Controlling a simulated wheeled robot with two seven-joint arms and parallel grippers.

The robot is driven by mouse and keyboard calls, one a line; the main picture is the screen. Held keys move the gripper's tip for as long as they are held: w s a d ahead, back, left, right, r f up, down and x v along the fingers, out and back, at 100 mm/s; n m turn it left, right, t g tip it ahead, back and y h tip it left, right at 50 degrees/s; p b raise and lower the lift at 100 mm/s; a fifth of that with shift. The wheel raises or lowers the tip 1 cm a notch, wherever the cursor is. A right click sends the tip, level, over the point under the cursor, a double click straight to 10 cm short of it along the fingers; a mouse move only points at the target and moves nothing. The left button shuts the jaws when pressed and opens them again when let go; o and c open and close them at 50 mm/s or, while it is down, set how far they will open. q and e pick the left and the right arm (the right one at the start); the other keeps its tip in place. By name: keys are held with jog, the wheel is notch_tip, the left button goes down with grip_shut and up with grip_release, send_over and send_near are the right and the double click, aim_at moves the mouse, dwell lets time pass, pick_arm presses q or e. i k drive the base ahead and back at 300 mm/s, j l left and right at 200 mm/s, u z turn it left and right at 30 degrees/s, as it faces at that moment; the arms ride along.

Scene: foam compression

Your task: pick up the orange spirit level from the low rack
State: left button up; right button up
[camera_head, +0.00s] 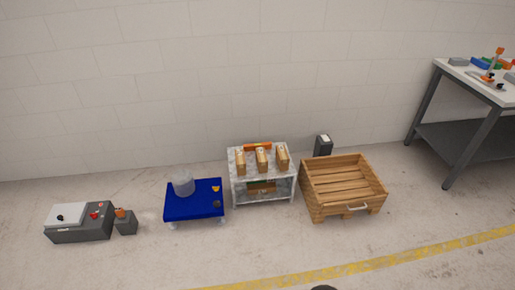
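A low rack (240,194) with a pale marbled top and a lower shelf stands against the wall near the middle of the head view. An orange bar, which looks like the spirit level (251,148), lies on its top at the back, partly hidden behind several upright tan blocks (262,160). More tan and green items sit on the lower shelf, too small to tell apart. Neither of my grippers is in view.
A blue platform (195,208) with a grey cylinder (183,183) and a grey machine (78,232) stand left. A wooden crate (335,208) stands close right of the rack. A workbench (463,142) with tools is far right. The floor in front is clear, with a yellow line (400,260).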

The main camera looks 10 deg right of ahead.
aim_at(267, 145)
jog(key=z, duration=0.5)
jog(key=i+j+z, duration=0.25)
jog(key=z, duration=0.15)
jog(key=i+j+z, duration=0.2)
jog(key=j+z, duration=0.2)
jog(key=i+j+z, duration=0.1)
jog(key=j+z, duration=0.3)
jog(key=i+j+z, duration=0.1)
jog(key=j+z, duration=0.45)
jog(key=j, duration=2.1)
jog(key=i+j, duration=0.05)
